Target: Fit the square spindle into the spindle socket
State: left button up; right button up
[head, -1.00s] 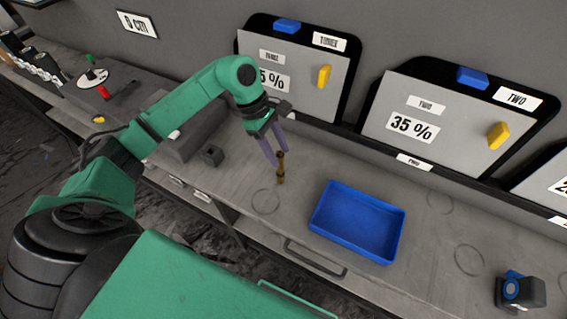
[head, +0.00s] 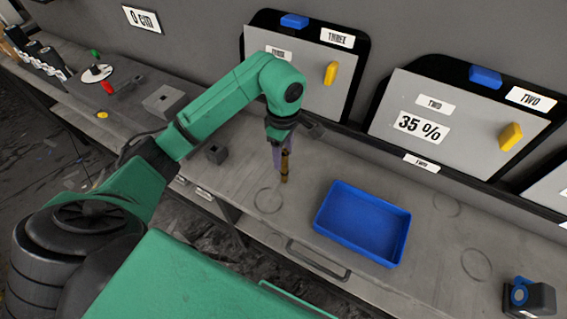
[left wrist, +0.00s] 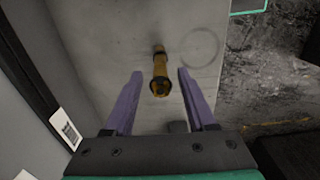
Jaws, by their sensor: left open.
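A brown-gold spindle (head: 285,168) stands upright on the grey bench. My left gripper (head: 280,165) points down at it from above, with its purple fingers close by. In the left wrist view the spindle (left wrist: 160,75) lies between the two open fingers (left wrist: 160,72), with a gap on each side. A small dark block (head: 216,154) stands on the bench to the left; its dark top may be an opening. A larger grey block (head: 165,101) with a dark mark on top is farther left. I cannot tell which one is the spindle socket. My right gripper is not in view.
A blue tray (head: 362,224) sits right of the spindle. Grey panels with labels (head: 421,126) stand along the back wall, close behind the gripper. A dark device with a blue ring (head: 528,297) is at the lower right. The bench around the spindle is mostly clear.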

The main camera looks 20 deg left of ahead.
aim_at(284, 167)
pick_arm(q)
jog(key=f+p, duration=0.2)
jog(key=f, duration=0.3)
jog(key=shift+s+d+p, duration=0.15)
jog(key=shift+d+p, duration=0.15)
jog(key=shift+p, duration=0.1)
jog(key=shift+a+f, duration=0.1)
jog(key=shift+f, duration=0.25)
grip_shut()
jog(key=shift+r, duration=0.1)
